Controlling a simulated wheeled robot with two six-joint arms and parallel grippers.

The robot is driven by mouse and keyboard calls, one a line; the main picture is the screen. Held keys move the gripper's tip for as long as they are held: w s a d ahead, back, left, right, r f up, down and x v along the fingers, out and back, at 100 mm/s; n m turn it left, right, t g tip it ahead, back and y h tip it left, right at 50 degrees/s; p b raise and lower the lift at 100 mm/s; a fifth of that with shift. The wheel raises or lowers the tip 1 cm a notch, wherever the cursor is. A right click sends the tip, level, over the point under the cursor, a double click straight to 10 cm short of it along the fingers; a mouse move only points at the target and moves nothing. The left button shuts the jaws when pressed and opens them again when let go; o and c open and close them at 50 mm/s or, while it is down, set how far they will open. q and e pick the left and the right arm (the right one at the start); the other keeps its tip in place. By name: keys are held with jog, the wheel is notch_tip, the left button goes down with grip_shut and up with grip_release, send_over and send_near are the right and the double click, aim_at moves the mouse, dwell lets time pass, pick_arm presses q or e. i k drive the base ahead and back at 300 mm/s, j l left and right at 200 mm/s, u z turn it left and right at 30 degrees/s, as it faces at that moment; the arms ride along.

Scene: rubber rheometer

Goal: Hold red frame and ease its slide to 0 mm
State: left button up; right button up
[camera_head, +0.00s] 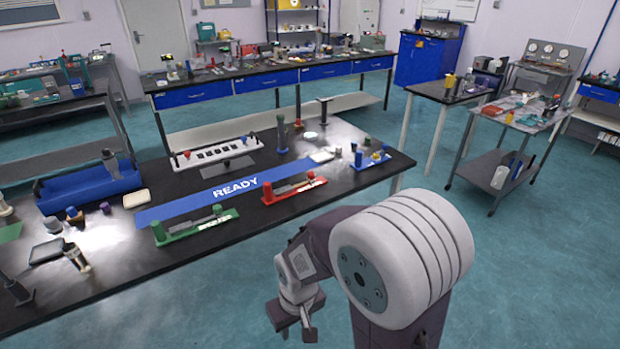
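The red frame (286,195) lies on the black bench, right of the blue READY strip, with a grey slide along it and a small post at its right end. The slide's exact reading is too small to make out. My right gripper (298,327) hangs in front of the bench's near edge, below the red frame in the picture and apart from it. Its fingers look parted, with nothing between them. My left gripper is not in view.
A green frame (196,228) of similar form lies left of the red one. A blue tray (90,192) stands at the left, and a white rack (217,154) stands behind the READY strip (225,192). Blue blocks (370,160) stand right of the red frame.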

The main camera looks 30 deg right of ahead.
aim_at(311, 176)
jog(key=i+l, duration=0.3)
jog(key=l, duration=0.15)
jog(key=i+l, duration=0.25)
jog(key=l, duration=0.15)
jog(key=i+l, duration=0.3)
jog(key=l, duration=0.15)
jog(key=i+l, duration=0.55)
jog(key=l, duration=0.3)
jog(key=i+l, duration=0.3)
jog(key=l+u, duration=0.05)
jog(key=l, duration=0.05)
